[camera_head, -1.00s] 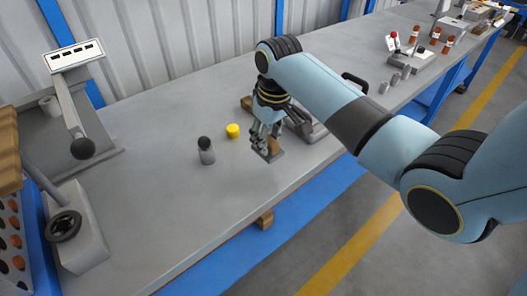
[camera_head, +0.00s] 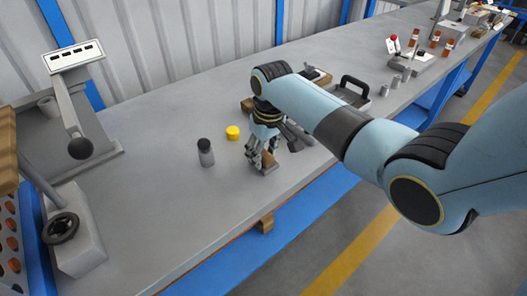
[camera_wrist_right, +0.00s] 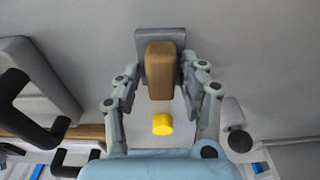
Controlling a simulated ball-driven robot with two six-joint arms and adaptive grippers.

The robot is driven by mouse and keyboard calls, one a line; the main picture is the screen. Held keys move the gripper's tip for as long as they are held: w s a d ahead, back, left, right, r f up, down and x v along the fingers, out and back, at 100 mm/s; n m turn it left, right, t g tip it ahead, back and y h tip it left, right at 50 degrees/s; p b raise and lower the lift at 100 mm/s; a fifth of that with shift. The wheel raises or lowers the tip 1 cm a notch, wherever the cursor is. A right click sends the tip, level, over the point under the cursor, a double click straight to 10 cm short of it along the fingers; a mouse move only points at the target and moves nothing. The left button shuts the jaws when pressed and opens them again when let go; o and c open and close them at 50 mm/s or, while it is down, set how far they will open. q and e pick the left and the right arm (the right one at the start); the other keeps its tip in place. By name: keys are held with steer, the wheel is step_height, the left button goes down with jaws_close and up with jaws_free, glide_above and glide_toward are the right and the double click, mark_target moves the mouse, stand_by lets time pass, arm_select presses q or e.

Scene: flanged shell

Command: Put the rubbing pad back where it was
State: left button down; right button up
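The rubbing pad is a brown wooden block on a flat grey base; it shows in the head view (camera_head: 268,169) near the front edge of the grey workbench (camera_head: 190,213). My right gripper (camera_head: 260,160) points down over it, with its fingers on either side of the block. In the right wrist view the block (camera_wrist_right: 159,72) is between the fingertips of my right gripper (camera_wrist_right: 161,75), which look closed on its sides. Whether the pad's base touches the bench is hard to tell. My left gripper is not in view.
A yellow cylinder (camera_head: 233,132) and a grey cylinder with a black top (camera_head: 206,153) stand left of the pad. A grey tool with a black handle (camera_head: 352,90) lies farther right. A lever machine (camera_head: 75,110) stands at the left. The front middle of the bench is clear.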

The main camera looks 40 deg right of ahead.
mark_target(268, 156)
steer(key=shift+o, duration=0.3)
steer(key=shift+r, duration=0.15)
steer(key=shift+r, duration=0.35)
step_height(268, 156, up, 11)
steer(key=s+p, duration=0.1)
steer(key=p, duration=0.1)
steer(key=shift+s, duration=0.25)
steer(key=shift+s, duration=0.1)
